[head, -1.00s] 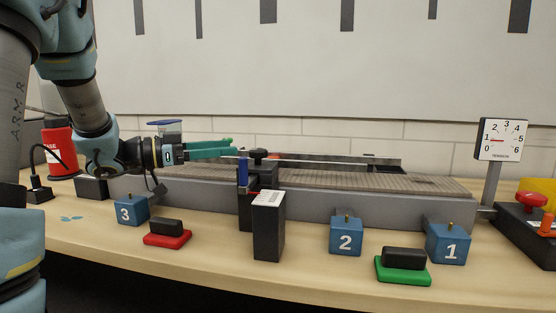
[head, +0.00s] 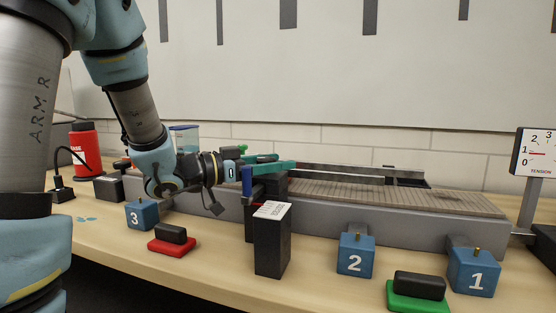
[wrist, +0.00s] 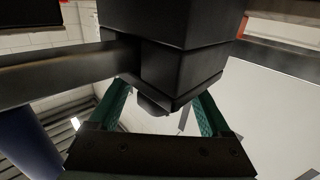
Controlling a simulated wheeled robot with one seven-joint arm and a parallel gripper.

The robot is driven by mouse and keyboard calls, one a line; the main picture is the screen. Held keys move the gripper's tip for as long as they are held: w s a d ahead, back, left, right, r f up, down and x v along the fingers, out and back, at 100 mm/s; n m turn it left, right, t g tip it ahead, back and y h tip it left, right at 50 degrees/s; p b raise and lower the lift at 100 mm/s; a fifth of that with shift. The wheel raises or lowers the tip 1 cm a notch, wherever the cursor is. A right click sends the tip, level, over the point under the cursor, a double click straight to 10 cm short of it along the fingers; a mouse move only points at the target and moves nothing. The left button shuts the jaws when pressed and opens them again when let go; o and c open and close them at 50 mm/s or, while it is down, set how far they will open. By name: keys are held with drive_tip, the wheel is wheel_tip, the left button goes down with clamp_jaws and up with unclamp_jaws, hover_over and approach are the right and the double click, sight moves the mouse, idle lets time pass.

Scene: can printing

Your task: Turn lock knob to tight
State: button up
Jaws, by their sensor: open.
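My gripper (head: 284,163) is level and open, its green fingers at the top of the black post (head: 267,185) at the near side of the conveyor-like bed. The lock knob, seen earlier on this post, is hidden behind the fingers in the head view. In the wrist view, my gripper (wrist: 166,98) has a finger on each side of a dark block (wrist: 182,65). A small dark piece below this block lies between the fingers; I cannot tell if it is the knob. Contact cannot be made out. The tension dial (head: 538,155) is partly cut off at the right.
A black box with a white label (head: 272,245) stands in front of the post. Blue blocks 3 (head: 142,216), 2 (head: 355,257) and 1 (head: 474,274), a red-based switch (head: 171,240) and a green-based switch (head: 418,290) line the table front. A blue upright piece (head: 247,184) is beside the fingers.

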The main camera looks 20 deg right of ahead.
drive_tip(key=shift+d, duration=0.5)
clamp_jaws()
idle(0.4)
